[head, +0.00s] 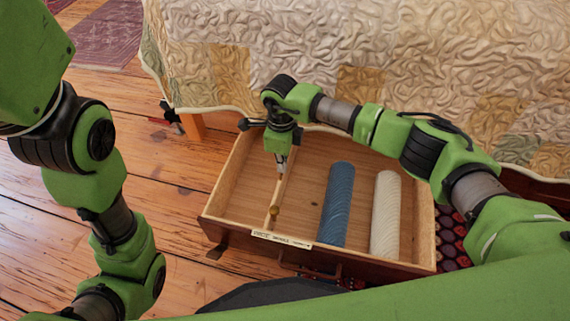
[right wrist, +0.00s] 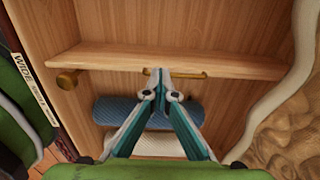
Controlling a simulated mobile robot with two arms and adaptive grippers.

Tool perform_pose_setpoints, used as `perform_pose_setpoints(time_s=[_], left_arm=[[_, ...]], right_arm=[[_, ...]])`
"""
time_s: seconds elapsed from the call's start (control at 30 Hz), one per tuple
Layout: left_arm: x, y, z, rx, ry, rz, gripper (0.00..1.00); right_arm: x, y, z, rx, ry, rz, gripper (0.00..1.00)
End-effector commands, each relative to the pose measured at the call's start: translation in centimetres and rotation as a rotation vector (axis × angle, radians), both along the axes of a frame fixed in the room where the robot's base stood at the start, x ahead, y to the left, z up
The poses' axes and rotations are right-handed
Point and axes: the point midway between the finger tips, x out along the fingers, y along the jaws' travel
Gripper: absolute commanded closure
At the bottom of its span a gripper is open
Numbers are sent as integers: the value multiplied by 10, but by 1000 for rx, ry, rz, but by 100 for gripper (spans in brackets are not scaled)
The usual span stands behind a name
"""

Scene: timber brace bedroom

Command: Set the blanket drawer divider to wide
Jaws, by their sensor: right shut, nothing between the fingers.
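The blanket drawer (head: 225,185) is pulled out, with a thin wooden divider (head: 281,188) standing in its left part. The divider also shows in the right wrist view (right wrist: 230,63), with a brass knob (right wrist: 68,79) at its front end and a brass bar (right wrist: 190,74) along it. A label strip (head: 282,239) on the drawer's front rim reads WIDE (right wrist: 24,69) at its left end; the divider's front end lies about level with that word. My right gripper (right wrist: 160,72) is shut and empty, its tips at the divider's bar; whether they touch is unclear. My left gripper is out of view.
A blue rolled blanket (head: 337,205) and a cream one (head: 385,215) lie right of the divider. The bed's quilt (head: 330,50) hangs behind the drawer. The drawer floor left of the divider is bare. Wooden floor (head: 150,210) is clear to the left.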

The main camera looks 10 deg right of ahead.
Motion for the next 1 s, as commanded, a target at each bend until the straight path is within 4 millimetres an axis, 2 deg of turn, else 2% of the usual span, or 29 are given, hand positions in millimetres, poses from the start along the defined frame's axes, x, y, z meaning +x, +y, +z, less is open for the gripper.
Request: perform_pose_setpoints(time_s=[0.03,0.13,0.2,0.33,0.8,0.87,1.0], left_arm=[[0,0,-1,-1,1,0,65],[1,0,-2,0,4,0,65],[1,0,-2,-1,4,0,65],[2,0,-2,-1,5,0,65],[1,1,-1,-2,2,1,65],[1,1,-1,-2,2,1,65],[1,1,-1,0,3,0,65]], right_arm=[[-3,4,-5,8,3,4,94],[-3,5,-5,9,3,5,71],[-3,5,-5,8,3,5,50],[-2,3,-4,7,1,4,16],[0,2,0,5,-1,2,16],[0,2,3,6,-2,2,16],[1,3,22,7,-5,3,16]])
